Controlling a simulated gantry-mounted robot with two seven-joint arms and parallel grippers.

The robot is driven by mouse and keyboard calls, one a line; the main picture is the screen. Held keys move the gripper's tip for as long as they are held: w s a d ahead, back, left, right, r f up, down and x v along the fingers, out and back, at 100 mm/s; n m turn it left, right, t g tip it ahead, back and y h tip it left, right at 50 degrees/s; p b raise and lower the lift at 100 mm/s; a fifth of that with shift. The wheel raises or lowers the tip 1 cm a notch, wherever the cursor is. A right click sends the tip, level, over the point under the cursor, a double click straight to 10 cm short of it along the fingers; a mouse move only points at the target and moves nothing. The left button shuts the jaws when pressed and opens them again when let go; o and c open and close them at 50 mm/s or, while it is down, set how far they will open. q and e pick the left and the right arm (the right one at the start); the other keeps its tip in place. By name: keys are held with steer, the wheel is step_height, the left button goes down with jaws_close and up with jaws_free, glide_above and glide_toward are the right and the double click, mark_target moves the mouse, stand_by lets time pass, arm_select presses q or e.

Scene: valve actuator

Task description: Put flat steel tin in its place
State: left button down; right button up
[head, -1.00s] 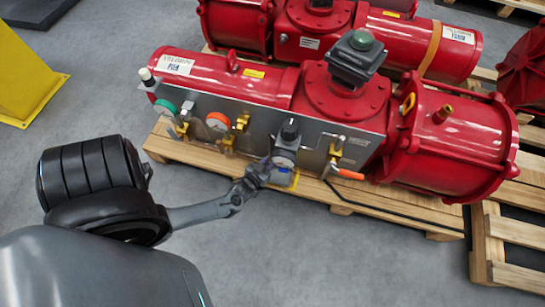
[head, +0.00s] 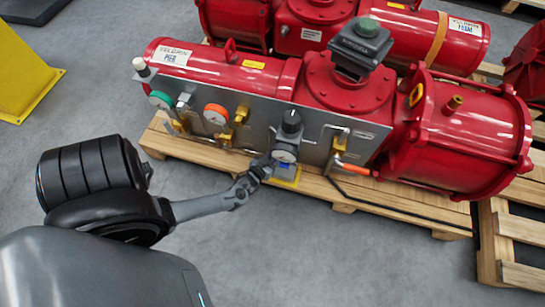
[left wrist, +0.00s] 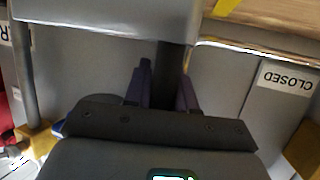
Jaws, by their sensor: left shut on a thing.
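My left gripper (head: 263,167) reaches in from the left, low in front of the actuator's grey panel, just below the round gauge. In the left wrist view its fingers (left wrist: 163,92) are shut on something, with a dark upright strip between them. A smooth grey metal body (left wrist: 110,22) with a rounded edge spans the top of that view, and it may be the flat steel tin. In the head view a small grey and blue item (head: 285,169) sits beside the fingertips, above a yellow-edged spot (head: 286,183). Contact there is too small to tell. My right gripper is out of view.
The red actuator (head: 345,95) stands on a wooden pallet (head: 345,196). Its panel (head: 258,115) carries gauges, brass fittings and an orange-handled valve (head: 356,171). A CLOSED label (left wrist: 286,78) shows upside down in the wrist view. Grey floor (head: 300,255) in front is clear.

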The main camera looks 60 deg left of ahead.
arm_select(q)
steer(key=shift+f, duration=0.15)
steer(key=c, duration=0.9)
jaws_free()
steer(key=shift+c, duration=0.2)
